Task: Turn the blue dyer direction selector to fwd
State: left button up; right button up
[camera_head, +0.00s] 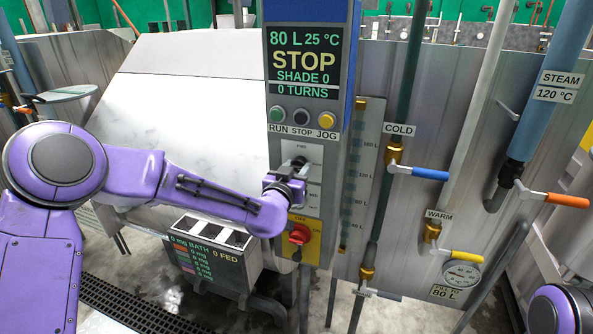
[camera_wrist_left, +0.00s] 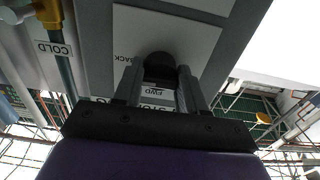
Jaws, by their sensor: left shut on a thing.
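The blue dyer's control panel (camera_head: 258,123) carries a direction selector, a black knob (camera_wrist_left: 160,66) on a pale plate (camera_wrist_left: 205,42) in the left wrist view. FWD and BACK labels show on the plate there, turned over in the picture. My left gripper (camera_wrist_left: 158,88) is shut on the knob, one finger on each side. In the head view my left gripper (camera_head: 290,178) reaches the selector plate from the left and covers much of it. Which label the knob points to cannot be told. My right gripper is out of view.
Above the selector are green, black and yellow buttons (camera_head: 302,117) and a display (camera_head: 303,62) reading STOP, 0 TURNS. Just below my gripper is a red rotary switch (camera_head: 299,235). Pipes with a blue-handled COLD valve (camera_head: 430,174) and a yellow-handled WARM valve (camera_head: 466,256) stand to the right.

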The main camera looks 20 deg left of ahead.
pick_arm(q)
jog(key=n+b, duration=0.2)
jog(key=n, duration=0.1)
jog(key=shift+f+n, duration=0.15)
jog(key=shift+n, duration=0.25)
jog(key=n+b, duration=0.3)
jog(key=n, duration=0.2)
jog(key=n+b, duration=0.3)
jog(key=n, duration=0.2)
jog(key=shift+d+n+b, duration=0.1)
jog(key=shift+n+b, duration=0.2)
jog(key=shift+b, duration=0.05)
jog(key=shift+n+b, duration=0.95)
jog(key=shift+n, duration=0.65)
jog(key=o, duration=1.1)
jog(key=shift+r, duration=0.2)
jog(key=shift+c, duration=0.2)
jog(key=shift+s, duration=0.1)
